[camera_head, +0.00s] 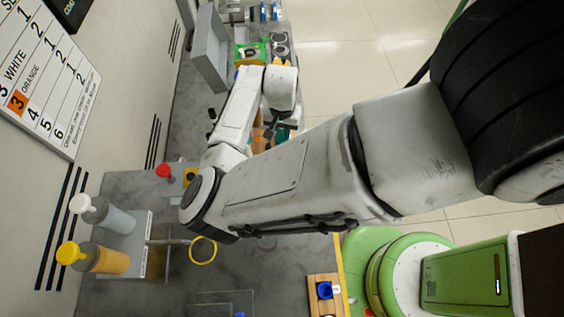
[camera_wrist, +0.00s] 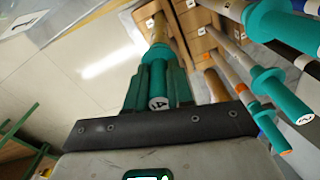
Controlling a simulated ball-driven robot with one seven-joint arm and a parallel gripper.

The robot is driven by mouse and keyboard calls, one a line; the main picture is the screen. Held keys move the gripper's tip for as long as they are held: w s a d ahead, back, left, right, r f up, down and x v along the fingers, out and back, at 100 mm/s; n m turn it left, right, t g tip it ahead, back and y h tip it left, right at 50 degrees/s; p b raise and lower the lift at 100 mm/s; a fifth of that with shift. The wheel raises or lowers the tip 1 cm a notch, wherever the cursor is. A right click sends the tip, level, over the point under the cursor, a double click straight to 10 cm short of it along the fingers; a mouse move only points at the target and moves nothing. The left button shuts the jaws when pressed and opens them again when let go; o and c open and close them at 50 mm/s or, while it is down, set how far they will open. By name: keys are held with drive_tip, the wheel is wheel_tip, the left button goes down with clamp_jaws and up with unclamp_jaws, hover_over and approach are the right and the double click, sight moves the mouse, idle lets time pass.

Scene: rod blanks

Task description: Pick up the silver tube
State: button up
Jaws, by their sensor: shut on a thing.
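In the wrist view my gripper (camera_wrist: 157,85) has its dark green fingers closed around a teal-collared rod (camera_wrist: 157,56). A label shows on its near end, and its far part looks tan or brassy. No bright silver surface is clear on it. Several more teal-collared rods stand to the right, one with a large collar (camera_wrist: 272,20) and one with a grey, silvery shaft (camera_wrist: 243,68). I cannot tell for certain which is the silver tube. In the head view my arm hides most of the gripper and the held rod.
Tan wooden blocks with number labels (camera_wrist: 196,42) lie beyond the held rod. A wooden block with a blue cup (camera_head: 324,290) is at the front.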

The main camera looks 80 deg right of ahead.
clamp_jaws()
drive_tip(key=shift+r, duration=0.1)
